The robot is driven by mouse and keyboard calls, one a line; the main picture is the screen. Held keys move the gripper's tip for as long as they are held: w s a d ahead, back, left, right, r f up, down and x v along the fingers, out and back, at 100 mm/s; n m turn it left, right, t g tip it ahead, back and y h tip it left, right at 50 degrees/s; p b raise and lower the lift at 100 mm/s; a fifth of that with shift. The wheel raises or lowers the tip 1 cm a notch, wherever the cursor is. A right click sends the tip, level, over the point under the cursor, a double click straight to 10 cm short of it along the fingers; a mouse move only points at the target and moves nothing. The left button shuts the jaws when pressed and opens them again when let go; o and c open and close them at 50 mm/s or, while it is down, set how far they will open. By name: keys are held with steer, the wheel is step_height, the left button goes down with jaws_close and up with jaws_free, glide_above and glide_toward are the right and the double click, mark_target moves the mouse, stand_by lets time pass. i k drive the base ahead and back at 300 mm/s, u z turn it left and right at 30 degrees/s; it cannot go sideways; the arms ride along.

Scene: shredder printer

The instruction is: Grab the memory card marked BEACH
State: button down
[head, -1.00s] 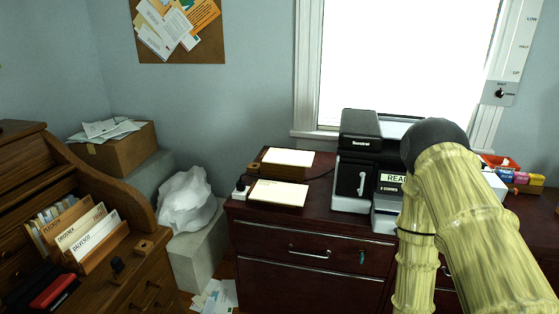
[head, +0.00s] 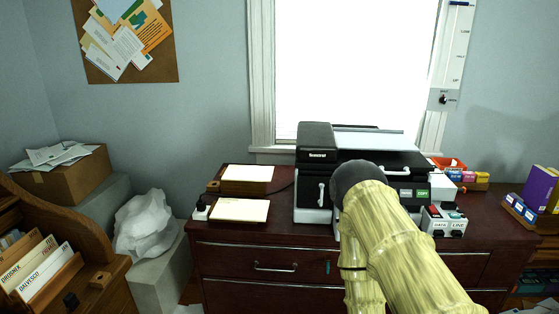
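No memory card marked BEACH can be made out in the head view. Small coloured items (head: 475,178) lie at the right of the printer, but they are too small to read. My arm crosses the lower right of the view in front of the printer. My gripper is not visible.
A black and grey printer (head: 316,172) stands on the dark red cabinet (head: 225,262) under the window. Two wooden trays with paper (head: 241,210) lie left of it. A purple box (head: 538,187) stands at far right. A roll-top desk (head: 75,235) is at left.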

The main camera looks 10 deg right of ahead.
mark_target(530, 217)
steer(key=z, duration=0.75)
